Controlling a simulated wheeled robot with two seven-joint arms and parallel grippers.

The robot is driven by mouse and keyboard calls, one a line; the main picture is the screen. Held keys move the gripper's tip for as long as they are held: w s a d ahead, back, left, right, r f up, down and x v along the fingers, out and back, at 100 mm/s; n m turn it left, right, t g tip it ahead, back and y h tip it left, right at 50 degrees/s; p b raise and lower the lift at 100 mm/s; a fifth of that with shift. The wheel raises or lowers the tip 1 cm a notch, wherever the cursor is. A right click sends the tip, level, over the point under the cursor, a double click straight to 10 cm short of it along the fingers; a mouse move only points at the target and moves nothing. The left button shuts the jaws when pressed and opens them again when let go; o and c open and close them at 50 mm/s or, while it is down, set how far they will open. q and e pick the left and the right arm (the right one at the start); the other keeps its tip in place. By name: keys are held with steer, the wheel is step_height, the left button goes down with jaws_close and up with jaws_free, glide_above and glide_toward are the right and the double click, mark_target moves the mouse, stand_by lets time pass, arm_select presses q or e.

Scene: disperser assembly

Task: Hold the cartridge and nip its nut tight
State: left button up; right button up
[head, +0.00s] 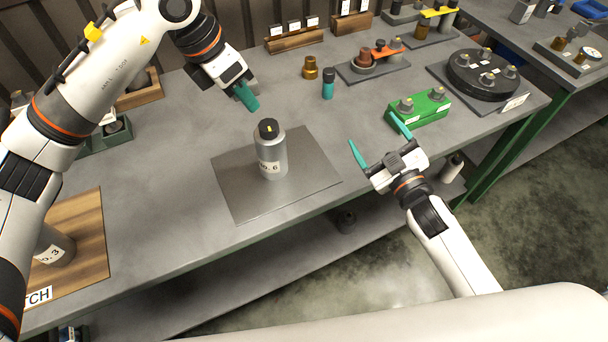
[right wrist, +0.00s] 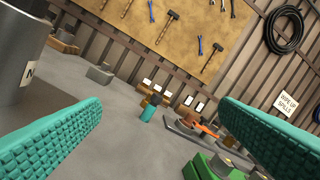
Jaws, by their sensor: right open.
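The grey cartridge (head: 272,158), labelled "NO. 6", stands upright on a flat grey plate (head: 235,192) on the bench. A black nut (head: 268,129) with a yellow mark sits on its top. My left gripper (head: 247,96) hangs above and slightly left of the nut, apart from it; its teal fingers overlap from this side, so their gap is hidden. My right gripper (head: 379,139) is open and empty, to the right of the cartridge and apart from it. In the right wrist view the cartridge (right wrist: 22,50) shows partly at the upper left, beyond the left finger.
A green block (head: 418,112) with metal knobs stands right of the plate. Behind are a small teal-and-black bottle (head: 328,84), a brass fitting (head: 310,68) and a round black fixture (head: 482,78). A wooden board (head: 88,232) with a "NO. 3" cylinder (head: 54,248) lies at left.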

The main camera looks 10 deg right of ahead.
mark_target(266, 145)
steer(key=s+a+f+g+y, duration=0.1)
steer(key=a+y, duration=0.1)
steer(key=a, duration=0.3)
steer(key=s+a+f+m+g+y, duration=0.1)
steer(key=s+a+f, duration=0.1)
steer(key=a, duration=0.3)
steer(key=s+a+f+m+g+y, duration=0.1)
steer(key=a+y, duration=0.1)
steer(key=a, duration=0.3)
steer(key=shift+s+a+f+g+y, duration=0.15)
steer(key=shift+a+f+g+y, duration=0.15)
steer(key=shift+a+g, duration=0.1)
steer(key=x, duration=1.2)
steer(key=shift+s, duration=0.1)
steer(key=c, duration=1.8)
steer(key=o, duration=0.9)
steer(key=c, duration=0.5)
